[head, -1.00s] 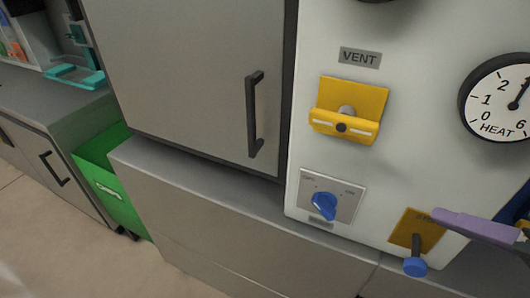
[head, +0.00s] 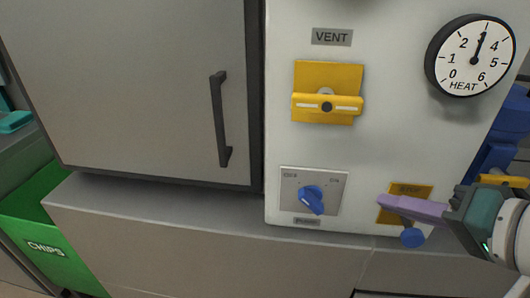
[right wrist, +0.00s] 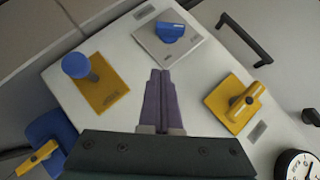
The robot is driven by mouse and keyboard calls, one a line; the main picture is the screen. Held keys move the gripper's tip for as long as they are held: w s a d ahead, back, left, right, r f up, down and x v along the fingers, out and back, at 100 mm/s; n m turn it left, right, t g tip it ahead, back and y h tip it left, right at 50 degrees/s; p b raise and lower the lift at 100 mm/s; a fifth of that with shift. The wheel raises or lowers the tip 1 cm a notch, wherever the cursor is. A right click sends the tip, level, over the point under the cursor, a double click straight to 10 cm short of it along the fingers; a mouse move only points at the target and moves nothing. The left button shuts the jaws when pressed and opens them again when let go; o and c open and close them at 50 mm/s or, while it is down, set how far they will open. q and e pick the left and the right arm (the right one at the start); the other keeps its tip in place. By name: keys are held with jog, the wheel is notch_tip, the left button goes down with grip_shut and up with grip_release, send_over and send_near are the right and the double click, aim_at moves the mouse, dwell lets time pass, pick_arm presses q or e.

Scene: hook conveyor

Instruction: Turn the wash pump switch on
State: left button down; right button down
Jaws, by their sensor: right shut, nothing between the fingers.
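The switch is a blue rotary knob (head: 311,199) on a grey square plate (head: 332,182), low on the white panel. The plate has small labels at its upper left and upper right, the right one looking like ON, and a small tag below. The knob sits slanted, its lower end toward the right. In the right wrist view the knob (right wrist: 169,32) is above and just right of the fingertips. My right gripper (head: 384,201), with purple fingers, is shut and empty, right of the knob and apart from it. The fingers (right wrist: 160,74) lie together. My left gripper is not in view.
A yellow plate (head: 424,191) with a blue-ball lever (head: 412,238) is close by my right fingers. A yellow VENT handle (head: 327,105) is above the switch and a HEAT dial (head: 470,55) at upper right. A cabinet door handle (head: 220,120) and green CHIPS bin (head: 50,262) are left.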

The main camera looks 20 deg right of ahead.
jog(key=b, duration=0.2)
send_near(320, 202)
jog(key=w+d, duration=0.2)
jog(key=w, duration=0.1)
jog(key=w+a+f, duration=0.2)
jog(key=f, duration=0.1)
jog(key=shift+w+a, duration=0.1)
jog(key=shift+w, duration=0.05)
jog(key=shift+b, duration=0.35)
